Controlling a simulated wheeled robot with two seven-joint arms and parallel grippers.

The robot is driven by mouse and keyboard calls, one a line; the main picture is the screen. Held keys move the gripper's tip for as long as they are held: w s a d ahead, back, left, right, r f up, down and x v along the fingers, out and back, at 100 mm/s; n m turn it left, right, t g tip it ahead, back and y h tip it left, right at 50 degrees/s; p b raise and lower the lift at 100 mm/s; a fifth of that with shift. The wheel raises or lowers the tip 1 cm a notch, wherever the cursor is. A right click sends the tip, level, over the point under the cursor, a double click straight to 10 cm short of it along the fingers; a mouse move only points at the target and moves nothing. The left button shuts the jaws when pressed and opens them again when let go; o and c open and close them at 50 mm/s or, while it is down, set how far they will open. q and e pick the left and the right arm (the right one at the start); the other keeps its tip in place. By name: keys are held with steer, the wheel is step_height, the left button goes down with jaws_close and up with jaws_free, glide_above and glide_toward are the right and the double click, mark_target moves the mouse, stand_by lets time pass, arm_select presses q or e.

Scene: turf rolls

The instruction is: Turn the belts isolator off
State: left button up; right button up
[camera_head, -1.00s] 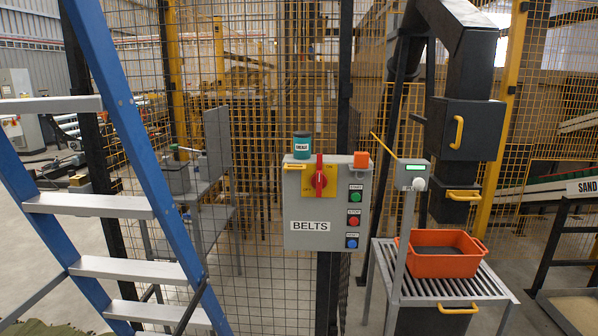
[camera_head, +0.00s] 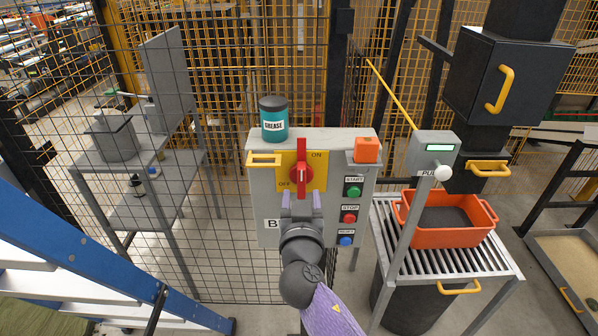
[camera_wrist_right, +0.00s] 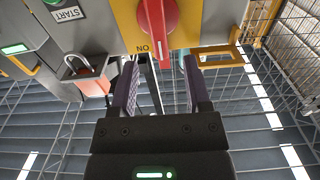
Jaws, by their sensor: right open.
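The belts isolator is a red rotary switch (camera_head: 301,172) on a yellow plate (camera_head: 318,169) on a grey control box (camera_head: 262,205). Its handle stands vertical, with ON printed at the plate's upper right and OFF at its lower left. My right gripper (camera_head: 301,198) is open, its two fingers apart just below the switch and pointing at it. My arm hides most of the BELTS label. In the right wrist view, the red switch (camera_wrist_right: 158,20) lies just beyond the open, empty fingers. I cannot tell whether they touch it. My left gripper is not in view.
A grease tin (camera_head: 273,120) and an orange padlock-like block (camera_head: 367,149) are at the box's top. START (camera_head: 353,192), STOP (camera_head: 349,217) and blue (camera_head: 345,240) buttons sit right of the switch. A grey post panel (camera_head: 436,150) and orange tub (camera_head: 447,222) stand right; a blue ladder (camera_head: 100,268) is lower left.

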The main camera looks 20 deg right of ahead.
mark_target(302, 181)
steer(key=x, duration=0.6)
steer(key=shift+f, duration=0.15)
steer(key=shift+s, duration=0.1)
jaws_close()
